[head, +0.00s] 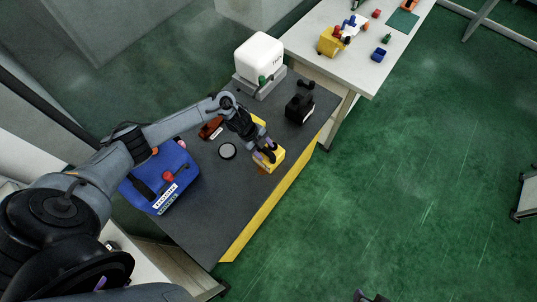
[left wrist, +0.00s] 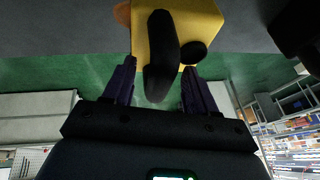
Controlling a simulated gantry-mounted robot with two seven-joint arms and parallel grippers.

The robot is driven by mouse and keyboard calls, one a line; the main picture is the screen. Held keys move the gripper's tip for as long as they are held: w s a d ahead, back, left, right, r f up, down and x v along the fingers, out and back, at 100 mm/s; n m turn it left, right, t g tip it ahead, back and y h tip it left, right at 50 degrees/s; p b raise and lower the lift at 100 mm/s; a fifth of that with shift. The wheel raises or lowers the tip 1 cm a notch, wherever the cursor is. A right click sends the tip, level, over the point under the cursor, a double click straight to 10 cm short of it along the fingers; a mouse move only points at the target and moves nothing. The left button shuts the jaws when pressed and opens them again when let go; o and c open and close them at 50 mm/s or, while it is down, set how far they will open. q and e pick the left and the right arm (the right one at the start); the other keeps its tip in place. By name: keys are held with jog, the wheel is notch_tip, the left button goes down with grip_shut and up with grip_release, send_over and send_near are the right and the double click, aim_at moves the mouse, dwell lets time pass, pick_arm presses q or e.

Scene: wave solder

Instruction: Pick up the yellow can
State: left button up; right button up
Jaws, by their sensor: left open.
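The yellow can (head: 272,163) stands on the dark bench top near its yellow-edged side. In the left wrist view the yellow can (left wrist: 205,20) is a boxy yellow body with a black curved part and a round black knob facing me. My left gripper (head: 264,153) is at the can in the head view and partly covers it. In the left wrist view the open purple fingers of my left gripper (left wrist: 160,82) have the black part between them, with the yellow body just beyond. Contact cannot be told. Only a dark tip, apparently my right gripper (head: 362,296), shows at the bottom edge.
On the bench are a blue case (head: 172,192), a round grey disc (head: 227,151), a red item (head: 210,128), a black device (head: 299,108) and a white machine (head: 259,58). Another yellow piece shows behind my wrist. A white table (head: 345,68) with small items adjoins. The bench front is clear.

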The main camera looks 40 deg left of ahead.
pick_arm(q)
jog(key=shift+d+f, duration=0.1)
jog(key=shift+f, duration=0.2)
jog(key=shift+c, duration=0.2)
grip_shut()
jog(key=shift+w+r, duration=0.1)
